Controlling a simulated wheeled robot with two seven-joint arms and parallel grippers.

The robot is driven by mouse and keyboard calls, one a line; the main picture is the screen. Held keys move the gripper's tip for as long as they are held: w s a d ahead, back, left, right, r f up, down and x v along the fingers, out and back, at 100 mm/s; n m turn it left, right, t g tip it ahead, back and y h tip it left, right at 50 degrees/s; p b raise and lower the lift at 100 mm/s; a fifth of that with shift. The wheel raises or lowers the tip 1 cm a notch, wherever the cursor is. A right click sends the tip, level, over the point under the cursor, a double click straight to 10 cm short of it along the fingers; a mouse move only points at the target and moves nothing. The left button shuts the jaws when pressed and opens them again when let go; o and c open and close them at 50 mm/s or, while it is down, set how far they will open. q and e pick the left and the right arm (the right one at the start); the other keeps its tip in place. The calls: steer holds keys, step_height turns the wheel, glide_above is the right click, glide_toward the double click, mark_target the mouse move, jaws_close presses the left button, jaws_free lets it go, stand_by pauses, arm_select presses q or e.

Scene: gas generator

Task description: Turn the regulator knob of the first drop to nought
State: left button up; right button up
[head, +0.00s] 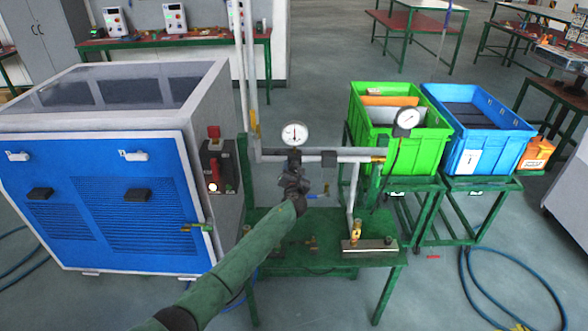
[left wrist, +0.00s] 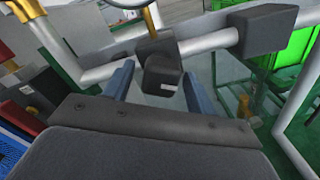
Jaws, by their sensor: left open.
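The first drop's regulator is a black block on the grey pipe, below a round white gauge (head: 294,133); in the head view my left gripper largely hides it. In the left wrist view its black knob (left wrist: 161,75) faces me and carries a small pale mark. My left gripper (head: 293,178) is at the regulator, its arm rising from the lower left. In the left wrist view the two blue-grey fingers of the left gripper (left wrist: 158,82) are open, one on each side of the knob, with gaps visible. The gauge needle looks roughly upright; its reading is too small to tell. My right gripper is out of view.
A second black block (head: 328,158) sits on the pipe to the right. Another gauge (head: 407,117) stands before a green crate (head: 430,142). The blue-fronted generator cabinet (head: 110,205) is on the left. A green bench (head: 335,258) with brass fittings lies below the pipes.

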arm_select(q)
steer(key=shift+w, duration=0.15)
steer(key=c, duration=1)
